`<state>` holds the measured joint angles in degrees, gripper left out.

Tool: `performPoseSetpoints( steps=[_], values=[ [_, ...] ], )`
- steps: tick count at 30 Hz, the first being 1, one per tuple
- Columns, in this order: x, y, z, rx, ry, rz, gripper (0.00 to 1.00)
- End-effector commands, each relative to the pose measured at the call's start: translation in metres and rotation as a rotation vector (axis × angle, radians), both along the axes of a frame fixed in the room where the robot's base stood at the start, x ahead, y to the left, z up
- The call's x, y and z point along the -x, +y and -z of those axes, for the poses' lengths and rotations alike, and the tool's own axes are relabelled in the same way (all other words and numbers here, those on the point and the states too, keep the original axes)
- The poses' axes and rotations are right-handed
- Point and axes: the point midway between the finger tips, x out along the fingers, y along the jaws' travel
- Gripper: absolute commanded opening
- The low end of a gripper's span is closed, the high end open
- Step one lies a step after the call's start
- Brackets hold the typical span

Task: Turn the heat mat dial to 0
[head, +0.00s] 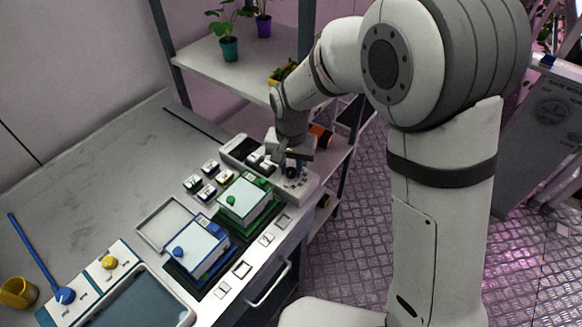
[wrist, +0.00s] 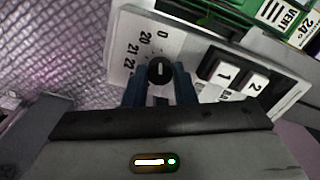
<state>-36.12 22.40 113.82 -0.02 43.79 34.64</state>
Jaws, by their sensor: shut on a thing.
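The heat mat dial (wrist: 160,71) is a round black knob with a short white line on its face. It sits on a white control panel (wrist: 120,75) marked 0, 20, 21 and 22 beside the knob. In the wrist view the white line stands upright in the picture, roughly in line with the 0 above it. My gripper (wrist: 160,90) has its two blue fingers on either side of the knob, shut on it. In the head view my gripper (head: 290,158) is over the panel (head: 301,188) at the bench's right end, and the dial is partly hidden.
A green-trimmed box (head: 243,200) and a blue-trimmed box (head: 200,245) stand on the bench. A shelf rack (head: 200,52) with potted plants stands behind. The bench's back left is clear.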

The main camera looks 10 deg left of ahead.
Motion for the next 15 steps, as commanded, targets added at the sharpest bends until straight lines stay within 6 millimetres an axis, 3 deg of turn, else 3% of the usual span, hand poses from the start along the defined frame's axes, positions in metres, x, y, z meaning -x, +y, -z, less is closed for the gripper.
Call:
performPoseSetpoints(
  steps=[15],
  values=[
    [-0.0003, 0.0001, -0.0005, -0.001, 0.000, 0.044, 0.01]
  ],
)
